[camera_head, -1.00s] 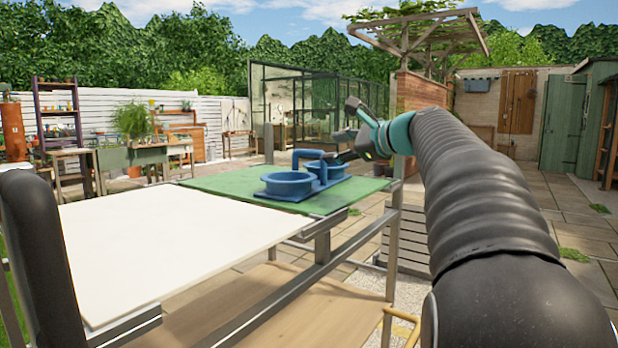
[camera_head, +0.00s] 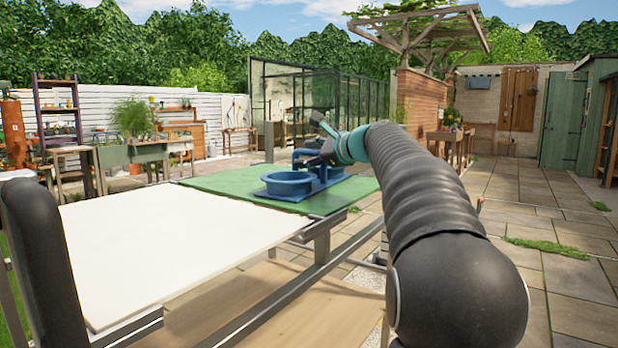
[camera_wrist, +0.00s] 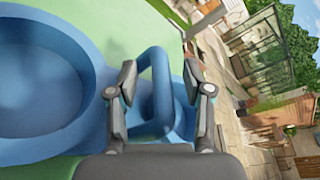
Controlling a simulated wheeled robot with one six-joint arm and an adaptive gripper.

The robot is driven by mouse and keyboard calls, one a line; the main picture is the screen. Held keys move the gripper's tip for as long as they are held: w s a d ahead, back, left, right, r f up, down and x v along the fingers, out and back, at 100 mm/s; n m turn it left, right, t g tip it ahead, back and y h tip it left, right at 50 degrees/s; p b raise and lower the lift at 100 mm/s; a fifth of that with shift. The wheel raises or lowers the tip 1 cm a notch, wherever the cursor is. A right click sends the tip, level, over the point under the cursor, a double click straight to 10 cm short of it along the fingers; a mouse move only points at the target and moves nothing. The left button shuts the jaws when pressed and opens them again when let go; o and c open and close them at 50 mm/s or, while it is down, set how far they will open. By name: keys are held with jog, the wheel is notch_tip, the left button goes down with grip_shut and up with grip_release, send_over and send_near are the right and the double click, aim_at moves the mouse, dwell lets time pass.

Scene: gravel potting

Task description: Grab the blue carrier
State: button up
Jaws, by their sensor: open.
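The blue carrier (camera_head: 288,184) has two round cups and an upright looped handle, and sits on the green mat (camera_head: 228,184). In the head view, my gripper (camera_head: 316,154) is at the handle and hides part of it and of the far cup. In the wrist view, the carrier's handle (camera_wrist: 160,88) stands between the two fingers of my gripper (camera_wrist: 159,70). The fingers are open, one on each side, with gaps visible. One cup (camera_wrist: 40,75) fills the left of that view.
The green mat lies at the far end of the table, beyond a bare white top (camera_head: 170,235). A wooden shelf (camera_head: 250,305) lies below. Paving (camera_head: 520,215) is open to the right. Benches and a greenhouse (camera_head: 320,100) stand farther back.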

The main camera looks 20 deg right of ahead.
grip_shut()
dwell(0.3)
notch_tip(320, 180, up, 4)
jog(key=shift+r+p, duration=0.25)
jog(key=shift+p, duration=0.5)
jog(key=d+r, duration=0.6)
jog(key=d, duration=0.5)
jog(key=shift+s+d+r, duration=0.15)
jog(key=shift+d+r, duration=0.1)
